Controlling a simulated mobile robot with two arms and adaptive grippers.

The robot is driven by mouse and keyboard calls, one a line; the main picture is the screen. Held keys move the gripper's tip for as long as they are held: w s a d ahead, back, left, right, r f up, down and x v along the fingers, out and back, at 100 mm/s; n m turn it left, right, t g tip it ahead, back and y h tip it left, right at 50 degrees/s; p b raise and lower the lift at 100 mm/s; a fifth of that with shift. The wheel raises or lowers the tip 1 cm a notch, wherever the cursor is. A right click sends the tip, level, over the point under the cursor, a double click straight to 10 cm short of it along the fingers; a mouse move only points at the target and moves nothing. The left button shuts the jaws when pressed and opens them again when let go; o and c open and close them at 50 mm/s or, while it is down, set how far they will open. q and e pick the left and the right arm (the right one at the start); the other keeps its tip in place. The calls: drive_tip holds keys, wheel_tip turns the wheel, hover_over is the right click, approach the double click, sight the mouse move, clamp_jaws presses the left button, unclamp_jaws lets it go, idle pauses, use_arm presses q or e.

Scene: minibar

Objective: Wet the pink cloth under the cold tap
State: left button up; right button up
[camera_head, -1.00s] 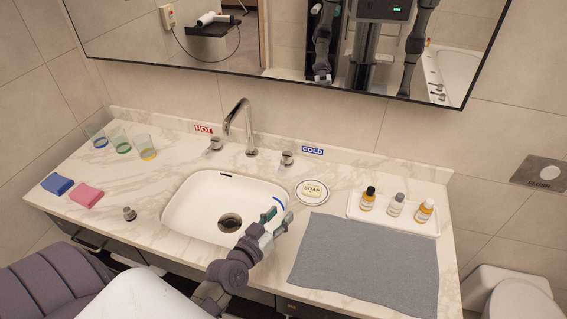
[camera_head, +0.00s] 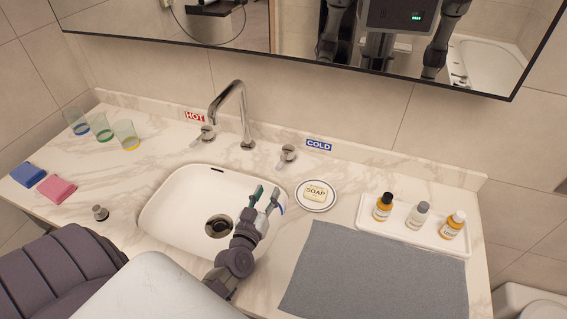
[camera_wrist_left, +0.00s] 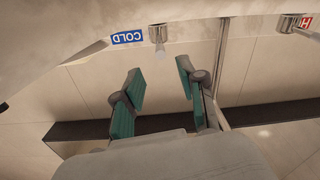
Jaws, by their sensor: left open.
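The pink cloth (camera_head: 57,188) lies folded on the counter at the far left, away from both grippers. The cold tap handle (camera_head: 287,153) stands right of the curved metal spout (camera_head: 235,98), by the blue COLD label (camera_head: 319,145). No water shows from the spout. My left gripper (camera_head: 265,195) is open and empty over the right side of the white basin (camera_head: 168,207), in front of the cold handle. In the left wrist view the cold handle (camera_wrist_left: 158,36) appears beyond the parted fingertips (camera_wrist_left: 158,72). My right gripper is not directly in view.
A blue cloth (camera_head: 27,174) lies left of the pink one, in front of several glasses (camera_head: 101,127). A soap dish (camera_head: 316,207) sits right of the basin. A tray (camera_head: 400,232) of bottles and a grey mat (camera_head: 370,275) fill the right. The hot handle (camera_head: 203,135) is left of the spout.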

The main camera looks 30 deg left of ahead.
sight(286, 153)
use_arm(q)
drive_tip(key=x, duration=1.3)
drive_tip(key=shift+w+a+r, duration=0.1)
drive_tip(key=shift+w, duration=0.05)
clamp_jaws()
